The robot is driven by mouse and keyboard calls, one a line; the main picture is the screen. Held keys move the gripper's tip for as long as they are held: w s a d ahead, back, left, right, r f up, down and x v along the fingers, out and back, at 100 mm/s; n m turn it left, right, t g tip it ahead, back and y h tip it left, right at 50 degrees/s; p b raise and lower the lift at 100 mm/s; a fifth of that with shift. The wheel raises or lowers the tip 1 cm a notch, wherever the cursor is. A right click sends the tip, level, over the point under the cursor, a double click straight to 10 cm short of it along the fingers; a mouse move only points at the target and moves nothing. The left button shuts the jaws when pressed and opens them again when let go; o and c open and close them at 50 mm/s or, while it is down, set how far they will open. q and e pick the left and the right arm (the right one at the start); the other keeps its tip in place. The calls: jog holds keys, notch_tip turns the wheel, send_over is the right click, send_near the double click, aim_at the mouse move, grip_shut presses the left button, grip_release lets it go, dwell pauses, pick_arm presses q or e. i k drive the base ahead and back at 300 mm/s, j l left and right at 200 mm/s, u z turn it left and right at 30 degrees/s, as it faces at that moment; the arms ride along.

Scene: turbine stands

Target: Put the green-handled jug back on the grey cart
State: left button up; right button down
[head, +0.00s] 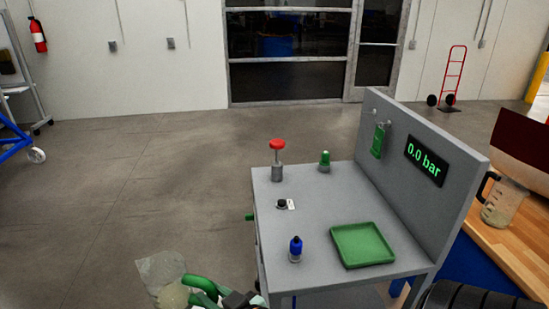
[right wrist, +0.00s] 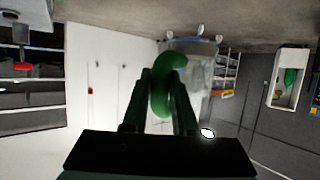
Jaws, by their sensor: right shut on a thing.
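The clear jug (head: 160,270) with the green handle (head: 204,284) is at the bottom edge of the head view, left of the grey cart (head: 330,205) and apart from its top. My right gripper (head: 222,298) is shut on the green handle. In the right wrist view the handle (right wrist: 163,92) sits between the two dark fingers, and the clear jug body (right wrist: 198,72) shows behind it. The lower part of the jug is cut off in the head view. My left gripper is not in view.
The cart top carries a green tray (head: 362,244), a blue-topped fitting (head: 295,249), a red knob (head: 277,146) and a green-topped fitting (head: 324,160). Its back panel reads 0.0 bar. A black-handled jug (head: 503,205) stands on the wooden bench (head: 520,245) at right.

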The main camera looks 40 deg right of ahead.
aim_at(336, 194)
jog(key=i+z, duration=0.25)
jog(key=i, duration=0.3)
jog(key=i+j+z, duration=0.1)
jog(key=i+z, duration=0.15)
jog(key=i, duration=0.3)
jog(key=i+z, duration=0.15)
jog(key=z, duration=1.2)
